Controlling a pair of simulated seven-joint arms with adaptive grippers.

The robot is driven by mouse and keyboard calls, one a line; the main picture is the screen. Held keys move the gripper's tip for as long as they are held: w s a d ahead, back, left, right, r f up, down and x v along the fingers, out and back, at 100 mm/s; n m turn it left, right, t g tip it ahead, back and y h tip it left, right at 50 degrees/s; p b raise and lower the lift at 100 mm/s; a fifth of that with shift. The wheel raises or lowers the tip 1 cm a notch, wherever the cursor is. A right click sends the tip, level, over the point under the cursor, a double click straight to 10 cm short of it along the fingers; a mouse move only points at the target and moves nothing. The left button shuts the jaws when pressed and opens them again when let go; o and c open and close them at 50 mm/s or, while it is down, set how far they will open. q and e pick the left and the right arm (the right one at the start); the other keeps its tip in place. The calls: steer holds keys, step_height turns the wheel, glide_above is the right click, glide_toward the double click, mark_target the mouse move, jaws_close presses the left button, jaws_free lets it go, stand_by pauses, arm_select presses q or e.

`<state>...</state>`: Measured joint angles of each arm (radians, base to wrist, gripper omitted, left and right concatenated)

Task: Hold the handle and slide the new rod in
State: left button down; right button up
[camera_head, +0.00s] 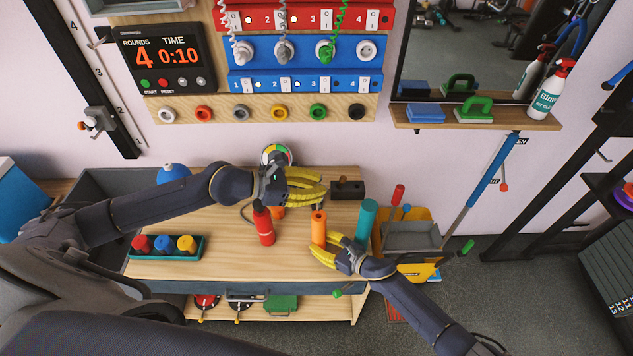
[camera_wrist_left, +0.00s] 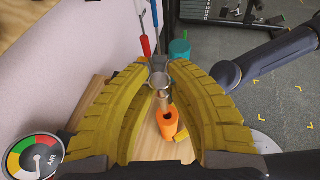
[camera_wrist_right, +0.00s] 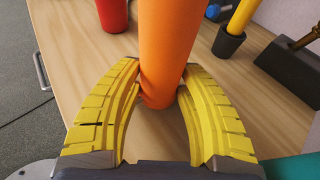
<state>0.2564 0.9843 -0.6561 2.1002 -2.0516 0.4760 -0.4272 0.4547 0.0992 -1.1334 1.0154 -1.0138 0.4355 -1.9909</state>
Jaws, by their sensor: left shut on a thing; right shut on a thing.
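The orange handle (camera_head: 319,225) stands upright on the wooden bench, with a dark hole in its top (camera_wrist_left: 169,116). My right gripper (camera_head: 322,243) is shut around its lower part, one finger on each side in the right wrist view (camera_wrist_right: 160,90). My left gripper (camera_head: 323,188) is above and behind the handle in the head view. In the left wrist view its fingertips (camera_wrist_left: 158,68) close on a grey metallic piece with a round end (camera_wrist_left: 160,80), seemingly the rod. A thin brass-coloured part (camera_wrist_left: 165,100) shows between it and the handle; whether it enters the hole is unclear.
A red bottle (camera_head: 264,226) and a teal cylinder (camera_head: 367,215) flank the handle. A dark block (camera_head: 348,188) lies behind. A tray (camera_head: 133,252) with coloured pieces is at left. A round gauge (camera_head: 276,155) stands at the back. Bare bench lies left of the bottle.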

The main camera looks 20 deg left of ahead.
mark_target(317, 210)
arm_select(q)
steer(key=shift+f, duration=0.45)
steer(key=shift+d, duration=0.1)
stand_by(0.9)
steer(key=shift+d+f, duration=0.1)
steer(key=shift+f, duration=4.25)
stand_by(0.5)
steer(key=c, duration=1.2)
jaws_free()
steer(key=shift+s, duration=0.1)
steer(key=v, duration=1.2)
